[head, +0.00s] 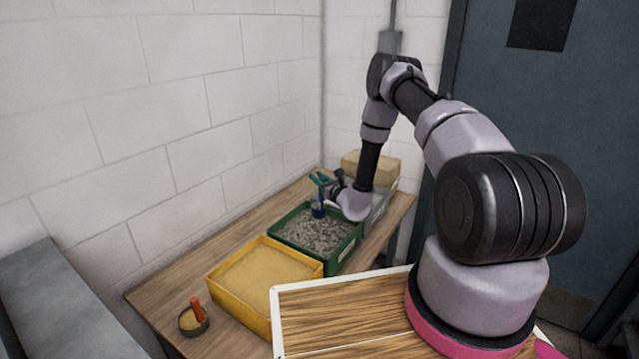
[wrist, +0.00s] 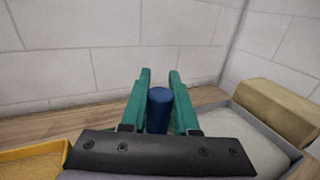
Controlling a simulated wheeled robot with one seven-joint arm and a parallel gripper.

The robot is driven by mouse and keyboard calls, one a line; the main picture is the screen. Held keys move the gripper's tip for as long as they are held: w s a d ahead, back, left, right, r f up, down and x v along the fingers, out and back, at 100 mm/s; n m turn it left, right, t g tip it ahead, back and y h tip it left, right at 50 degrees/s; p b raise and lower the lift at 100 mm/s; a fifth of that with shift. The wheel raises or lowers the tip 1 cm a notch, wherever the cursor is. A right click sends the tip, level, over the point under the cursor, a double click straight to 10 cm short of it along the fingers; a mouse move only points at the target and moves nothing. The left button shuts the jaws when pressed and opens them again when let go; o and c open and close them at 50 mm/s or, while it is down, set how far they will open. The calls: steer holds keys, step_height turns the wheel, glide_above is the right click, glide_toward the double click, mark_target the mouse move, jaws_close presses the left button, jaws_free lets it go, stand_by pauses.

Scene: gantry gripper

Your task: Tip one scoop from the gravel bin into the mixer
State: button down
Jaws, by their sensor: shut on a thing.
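The gravel bin (head: 356,240) is a green box filled with grey gravel (head: 315,232), in the middle of the bench. My gripper (head: 322,183) is over the far left part of this bin, its teal fingers shut on an upright blue handle (head: 318,209). The wrist view shows the round top of the blue handle (wrist: 160,112) between the two fingers (wrist: 160,80). I take it for the scoop's handle. Its lower end is at or just above the gravel; any scoop bowl is hidden or too small to make out. I cannot identify a mixer in either view.
A yellow bin of sand (head: 217,282) stands nearer on the bench (head: 150,297). A small dark round dish with an orange handle (head: 198,310) is at its left. A grey bin of pale powder (wrist: 292,152) and a tan block (head: 372,165) are beyond the gravel. A block wall runs behind.

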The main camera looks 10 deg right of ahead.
steer(key=shift+s+a+r, duration=0.25)
steer(key=shift+a+r, duration=0.05)
steer(key=shift+r, duration=0.25)
steer(key=shift+s+a+r, duration=0.25)
steer(key=shift+s+r, duration=0.05)
steer(key=shift+r, duration=0.25)
steer(key=shift+s+a+r, duration=0.25)
steer(key=shift+a+r, duration=0.05)
steer(key=shift+r, duration=0.25)
